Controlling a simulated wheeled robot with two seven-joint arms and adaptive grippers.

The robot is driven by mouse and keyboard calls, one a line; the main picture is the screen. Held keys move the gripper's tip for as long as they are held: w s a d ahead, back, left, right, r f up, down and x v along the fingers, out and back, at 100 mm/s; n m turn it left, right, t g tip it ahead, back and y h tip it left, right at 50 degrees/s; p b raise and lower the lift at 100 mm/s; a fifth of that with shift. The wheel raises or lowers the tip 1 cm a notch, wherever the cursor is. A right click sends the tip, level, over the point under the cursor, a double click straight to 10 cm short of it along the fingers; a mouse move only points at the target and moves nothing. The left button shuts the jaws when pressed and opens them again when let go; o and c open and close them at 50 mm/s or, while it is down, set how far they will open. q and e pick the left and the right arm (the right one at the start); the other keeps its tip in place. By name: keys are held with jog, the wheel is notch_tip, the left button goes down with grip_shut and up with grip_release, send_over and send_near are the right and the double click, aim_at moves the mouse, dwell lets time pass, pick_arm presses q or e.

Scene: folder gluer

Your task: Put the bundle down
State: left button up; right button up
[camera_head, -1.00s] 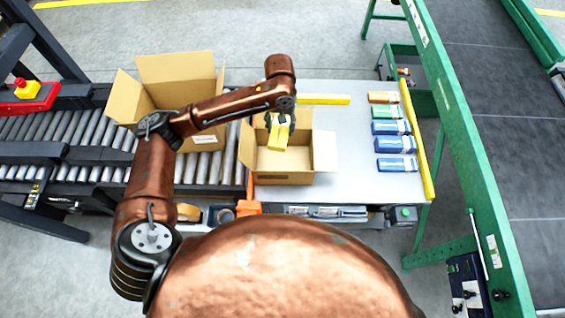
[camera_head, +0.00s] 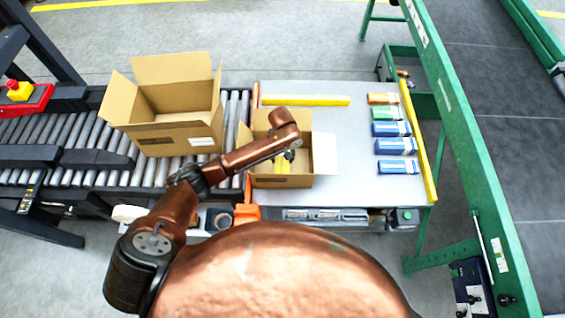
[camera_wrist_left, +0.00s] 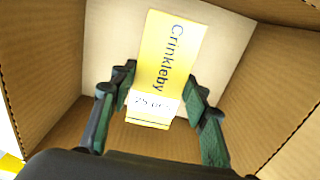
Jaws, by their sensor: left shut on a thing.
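The bundle (camera_wrist_left: 168,55) is yellow with a white label, printed "Crinkleby" and "25 pcs". In the head view a yellow part of the bundle (camera_head: 283,166) shows below my left wrist. My left gripper (camera_wrist_left: 160,100) is shut on it, one dark green finger on each side. In the left wrist view the cardboard walls of the small open box (camera_wrist_left: 285,65) surround the bundle and gripper. In the head view this small box (camera_head: 270,181) stands on the white table. Whether the bundle touches the box floor cannot be told. My right gripper is not in view.
A larger open carton (camera_head: 175,138) stands on the roller conveyor (camera_head: 60,170) at left. Several coloured packs (camera_head: 395,146) lie in a column on the table (camera_head: 345,190), along a yellow strip (camera_head: 418,150). Another yellow bar (camera_head: 305,100) lies at the back. Table between box and packs is clear.

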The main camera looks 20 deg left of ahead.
aim_at(282, 159)
pick_arm(q)
notch_tip(282, 159, down, 4)
jog(key=shift+r+b, duration=0.1)
jog(key=shift+b, duration=0.35)
jog(key=o, duration=1.2)
notch_tip(282, 159, up, 12)
jog(key=p, duration=0.3)
